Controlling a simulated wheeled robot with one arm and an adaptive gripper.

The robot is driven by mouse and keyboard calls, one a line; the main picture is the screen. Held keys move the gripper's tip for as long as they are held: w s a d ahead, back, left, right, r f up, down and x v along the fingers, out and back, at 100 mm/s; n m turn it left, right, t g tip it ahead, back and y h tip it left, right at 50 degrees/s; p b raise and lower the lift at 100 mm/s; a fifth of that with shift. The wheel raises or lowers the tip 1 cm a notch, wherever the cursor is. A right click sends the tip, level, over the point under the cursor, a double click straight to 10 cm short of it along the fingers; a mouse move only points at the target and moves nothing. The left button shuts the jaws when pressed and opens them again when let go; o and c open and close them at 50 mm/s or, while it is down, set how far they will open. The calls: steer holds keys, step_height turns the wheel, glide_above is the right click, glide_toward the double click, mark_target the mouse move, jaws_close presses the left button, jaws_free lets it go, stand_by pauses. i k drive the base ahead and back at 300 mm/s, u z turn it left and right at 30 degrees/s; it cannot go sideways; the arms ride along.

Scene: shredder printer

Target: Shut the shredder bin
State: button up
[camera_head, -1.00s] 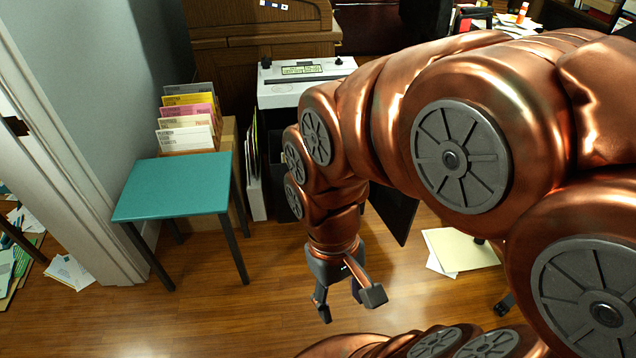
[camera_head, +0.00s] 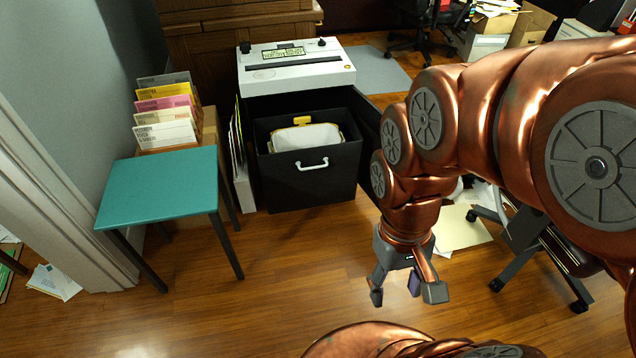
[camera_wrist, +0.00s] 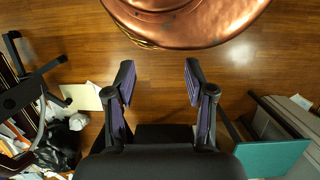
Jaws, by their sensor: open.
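The shredder (camera_head: 296,66) has a white top with two black knobs, and stands against the wooden cabinet. Its black bin (camera_head: 312,172) is pulled out at the front, with a white handle (camera_head: 312,164) on its front face and a white liner (camera_head: 306,138) inside. A dark panel stands at the bin's right side, partly behind my arm. My gripper (camera_head: 406,290) is open and empty over the wooden floor, in front and to the right of the bin. In the wrist view, my gripper's fingers (camera_wrist: 159,84) are spread apart with bare floor between them.
A teal-topped table (camera_head: 160,186) stands left of the shredder, with a file rack (camera_head: 166,122) behind it. An office chair (camera_head: 540,232) is at the right. Papers (camera_head: 462,226) lie on the floor behind my gripper. The floor in front of the bin is clear.

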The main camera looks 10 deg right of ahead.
mark_target(309, 178)
steer(key=u, duration=1.5)
steer(key=i, duration=0.6)
steer(key=z, duration=0.9)
